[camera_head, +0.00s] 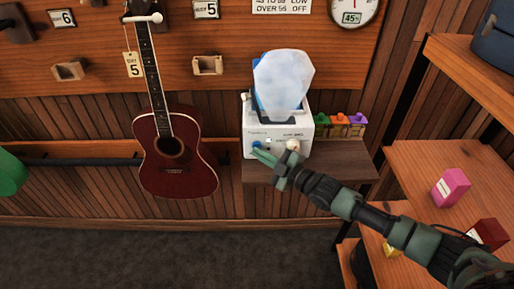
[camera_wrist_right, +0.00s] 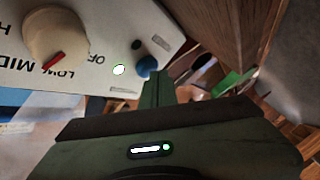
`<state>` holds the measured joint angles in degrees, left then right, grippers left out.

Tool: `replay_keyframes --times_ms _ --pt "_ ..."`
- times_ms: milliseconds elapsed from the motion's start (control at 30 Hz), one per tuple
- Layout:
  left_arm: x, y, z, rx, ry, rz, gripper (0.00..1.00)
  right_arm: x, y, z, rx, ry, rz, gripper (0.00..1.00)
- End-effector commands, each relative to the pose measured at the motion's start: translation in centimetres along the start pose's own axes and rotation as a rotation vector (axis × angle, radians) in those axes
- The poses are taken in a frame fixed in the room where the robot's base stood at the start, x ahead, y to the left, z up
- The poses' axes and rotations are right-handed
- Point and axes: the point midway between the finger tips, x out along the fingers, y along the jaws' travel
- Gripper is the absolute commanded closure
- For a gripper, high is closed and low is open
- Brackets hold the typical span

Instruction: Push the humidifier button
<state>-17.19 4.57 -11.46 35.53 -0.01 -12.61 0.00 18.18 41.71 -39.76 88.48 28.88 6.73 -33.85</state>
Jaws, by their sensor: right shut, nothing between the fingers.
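The humidifier (camera_head: 262,129) is a white box with a translucent bluish tank (camera_head: 284,80), standing on a small wooden wall shelf. Its front has a blue button (camera_head: 256,144) at the left and a cream knob (camera_head: 293,145) at the right. In the right wrist view the blue button (camera_wrist_right: 147,66) shows beside a small bright light (camera_wrist_right: 119,70) and the knob (camera_wrist_right: 55,37) with a red mark. My right gripper (camera_head: 256,153) is shut and empty, its tips close to the blue button; I cannot tell whether they touch. My left gripper is not in view.
Wooden shelving (camera_head: 425,165) with a pink box (camera_head: 451,187) fills the right side.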

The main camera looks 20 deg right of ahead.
Motion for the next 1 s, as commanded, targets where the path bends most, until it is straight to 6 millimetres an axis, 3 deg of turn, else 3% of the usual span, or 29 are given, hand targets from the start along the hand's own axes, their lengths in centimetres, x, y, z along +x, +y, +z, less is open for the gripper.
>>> replay_keyframes --times_ms 467,1000 --pt "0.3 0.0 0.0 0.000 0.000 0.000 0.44 0.2 0.2 0.2 0.000 -0.001 -0.001 1.00" --pt "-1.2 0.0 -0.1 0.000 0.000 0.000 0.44 -1.1 -0.8 -0.8 0.000 0.001 0.000 1.00"
